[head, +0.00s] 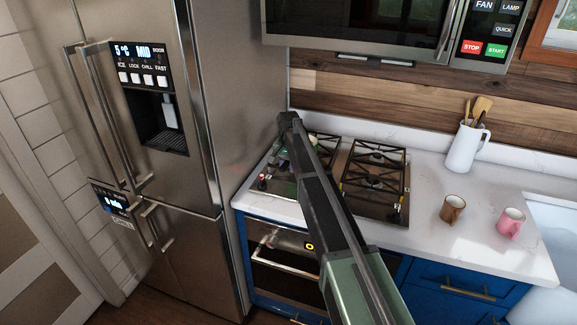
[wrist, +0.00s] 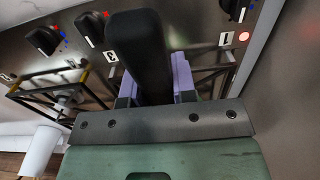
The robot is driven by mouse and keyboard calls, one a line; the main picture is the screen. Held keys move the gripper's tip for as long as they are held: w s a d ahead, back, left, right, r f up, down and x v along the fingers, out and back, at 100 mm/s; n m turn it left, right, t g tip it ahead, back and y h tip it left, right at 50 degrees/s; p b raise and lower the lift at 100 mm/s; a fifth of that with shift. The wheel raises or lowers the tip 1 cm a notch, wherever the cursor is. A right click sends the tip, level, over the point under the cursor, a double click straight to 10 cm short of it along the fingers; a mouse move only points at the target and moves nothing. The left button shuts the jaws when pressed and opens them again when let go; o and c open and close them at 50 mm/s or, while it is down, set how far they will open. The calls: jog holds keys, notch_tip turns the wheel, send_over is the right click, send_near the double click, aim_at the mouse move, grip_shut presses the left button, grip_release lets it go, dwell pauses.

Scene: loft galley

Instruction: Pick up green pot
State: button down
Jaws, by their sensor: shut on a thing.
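My gripper (wrist: 154,82) is shut, its purple fingers on either side of a thick black handle (wrist: 140,45) in the wrist view. The handle appears to belong to the green pot. In the head view, a small greenish patch (head: 284,155) shows beside my arm at the left part of the cooktop; it may be the pot. My arm hides most of that spot, including the gripper. The pot's body cannot be made out in the wrist view, so I cannot tell whether it rests on the burner or is lifted.
The gas cooktop (head: 378,192) has black grates and front knobs (wrist: 42,40). A steel fridge (head: 220,110) stands close on the left and a microwave (head: 360,25) hangs above. Right of the cooktop are a brown mug (head: 452,209), a pink mug (head: 510,223) and a white utensil jug (head: 464,148).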

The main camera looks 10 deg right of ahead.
notch_tip(320, 180, up, 18)
jog(key=p, duration=1.7)
jog(key=shift+f, duration=0.15)
